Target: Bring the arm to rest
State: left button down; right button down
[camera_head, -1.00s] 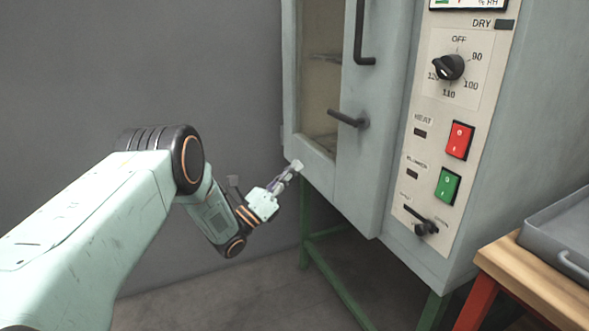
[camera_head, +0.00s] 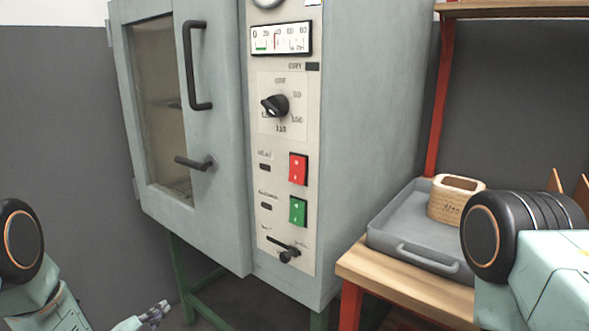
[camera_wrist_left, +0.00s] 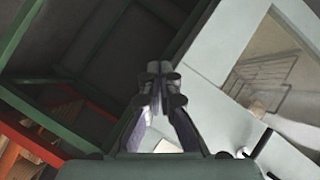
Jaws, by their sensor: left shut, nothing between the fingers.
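My left gripper (camera_head: 155,313) shows at the bottom of the head view, below the oven (camera_head: 221,200) and to the left of its green stand. Its fingers are shut and empty in the left wrist view (camera_wrist_left: 160,85). My left arm (camera_head: 45,305) comes in at the lower left corner. My right arm (camera_head: 530,265) shows at the right edge, in front of the wooden table; its gripper is out of view.
The oven door (camera_head: 190,130) is closed, with black handles. A control panel (camera_head: 285,150) has a dial, red and green switches and a lever.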

pick_arm(q)
jog(key=s+d+f+n+g+p, duration=0.1)
jog(key=s+d+f+n+g, duration=0.3)
jog(key=s, duration=0.5)
jog(key=s+d+f+n+g+p, duration=0.15)
jog(key=s+f+n+g, duration=0.35)
jog(key=s, duration=0.5)
jog(key=s+d+r+n+g+p, duration=0.1)
jog(key=s+r+n+g+p, duration=0.1)
jog(key=s, duration=0.9)
jog(key=s+d+r+n+g+y+p, duration=0.1)
jog(key=s+d+r+n+g, duration=0.1)
jog(key=s, duration=1)
jog(key=shift+s+d+r+g+y+p, duration=0.2)
jog(key=shift+d+r+g+y+p, duration=0.15)
jog(key=shift+r+g, duration=0.6)
jog(key=shift+a+f, duration=0.1)
jog(key=shift+f, duration=0.15)
jog(key=c, duration=2.1)
grip_release()
